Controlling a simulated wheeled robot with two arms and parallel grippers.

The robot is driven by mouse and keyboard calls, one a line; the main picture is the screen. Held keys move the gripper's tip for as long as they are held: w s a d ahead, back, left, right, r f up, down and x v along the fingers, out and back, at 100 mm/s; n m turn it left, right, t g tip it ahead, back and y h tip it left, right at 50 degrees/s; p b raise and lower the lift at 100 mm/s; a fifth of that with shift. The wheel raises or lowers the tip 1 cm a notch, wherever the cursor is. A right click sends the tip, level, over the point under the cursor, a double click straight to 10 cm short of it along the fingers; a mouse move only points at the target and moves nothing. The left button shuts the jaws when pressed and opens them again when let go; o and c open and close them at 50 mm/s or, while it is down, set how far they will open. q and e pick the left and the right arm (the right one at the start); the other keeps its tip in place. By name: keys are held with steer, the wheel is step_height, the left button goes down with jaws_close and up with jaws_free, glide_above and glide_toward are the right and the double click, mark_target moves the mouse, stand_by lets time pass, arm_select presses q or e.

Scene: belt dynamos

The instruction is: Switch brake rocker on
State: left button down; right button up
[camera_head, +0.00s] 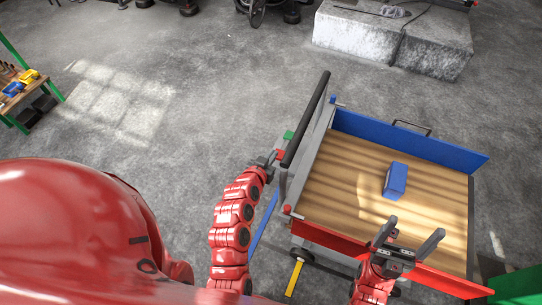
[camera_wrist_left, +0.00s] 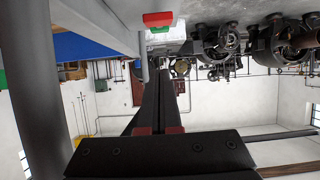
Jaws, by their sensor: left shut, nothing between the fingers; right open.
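The brake rocker appears to be the small switch with a green part (camera_head: 288,135) and a red part (camera_head: 280,154), beside the dark push handle of the cart. In the left wrist view its red part (camera_wrist_left: 158,19) shows just beyond my fingertips, with a green sliver under it. My left gripper (camera_head: 270,158) is shut and empty, close to the red part; I cannot tell whether it touches. In the left wrist view its fingers (camera_wrist_left: 165,76) are together. My right gripper (camera_head: 411,234) is open and empty over the cart's front red side.
The cart has a wooden bed (camera_head: 340,195), a blue back board (camera_head: 410,141) and a red front board (camera_head: 425,275). A blue block (camera_head: 396,180) lies on the bed. The dark handle bar (camera_head: 305,120) rises close to my left gripper. Open floor lies to the left.

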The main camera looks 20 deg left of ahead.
arm_select(q)
steer(key=p, duration=0.2)
glide_above(278, 158)
steer(key=w, duration=0.1)
step_height(278, 158, down, 3)
steer(key=shift+f, duration=0.1)
steer(key=shift+s+f, duration=0.15)
steer(key=shift+f, duration=0.45)
steer(key=shift+s+f, duration=0.15)
steer(key=shift+f, duration=0.45)
steer(key=shift+s+f, duration=0.15)
steer(key=shift+f, duration=0.55)
